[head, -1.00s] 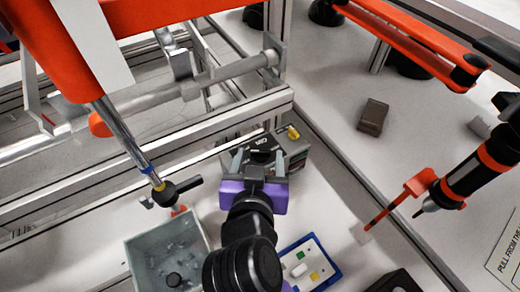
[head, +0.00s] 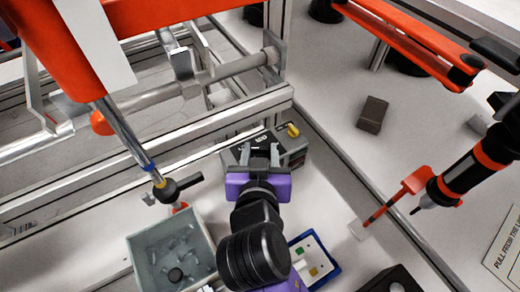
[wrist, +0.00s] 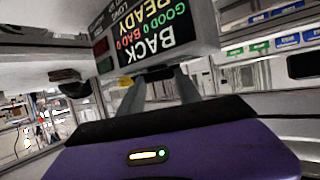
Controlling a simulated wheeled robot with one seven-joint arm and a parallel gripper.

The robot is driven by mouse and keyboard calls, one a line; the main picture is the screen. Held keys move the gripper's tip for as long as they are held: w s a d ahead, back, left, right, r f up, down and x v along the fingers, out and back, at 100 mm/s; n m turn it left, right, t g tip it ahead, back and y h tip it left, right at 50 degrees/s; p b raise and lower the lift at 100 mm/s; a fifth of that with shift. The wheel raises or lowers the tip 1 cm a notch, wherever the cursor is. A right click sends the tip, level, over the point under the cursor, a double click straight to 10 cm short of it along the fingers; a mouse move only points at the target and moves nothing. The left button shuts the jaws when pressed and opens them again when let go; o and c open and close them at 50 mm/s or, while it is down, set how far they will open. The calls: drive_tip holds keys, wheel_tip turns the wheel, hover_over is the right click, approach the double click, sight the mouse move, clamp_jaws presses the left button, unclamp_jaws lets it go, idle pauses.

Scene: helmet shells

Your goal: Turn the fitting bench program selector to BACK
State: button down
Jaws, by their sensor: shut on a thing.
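The fitting bench program unit (head: 294,152) is a grey box with a dark top panel, standing against the rail in the head view. In the wrist view its display (wrist: 150,45) appears tilted and upside down, with BACK in large white letters, READY, and GOOD and BAD counts. My purple gripper (head: 260,154) is at the front of the unit. Its two grey fingers (wrist: 158,88) reach to just below the display, shut on the selector, a dark part (wrist: 160,73) between the fingertips. The selector is mostly hidden, so its pointer cannot be seen.
A grey bin (head: 208,225) with small dark parts stands left of my arm. A blue-edged tray (head: 330,268) lies to the right. A red-and-black screwdriver (head: 470,175) hangs at the right. A brown block (head: 372,114) lies on the bench beyond the rail.

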drive_tip(key=shift+n+y, duration=0.3)
drive_tip(key=shift+y, duration=0.1)
drive_tip(key=c, duration=0.8)
unclamp_jaws()
drive_tip(key=shift+c, duration=0.2)
drive_tip(key=b+v, duration=0.1)
drive_tip(key=v, duration=0.6)
drive_tip(key=shift+s, duration=0.4)
drive_tip(key=shift+r, duration=0.15)
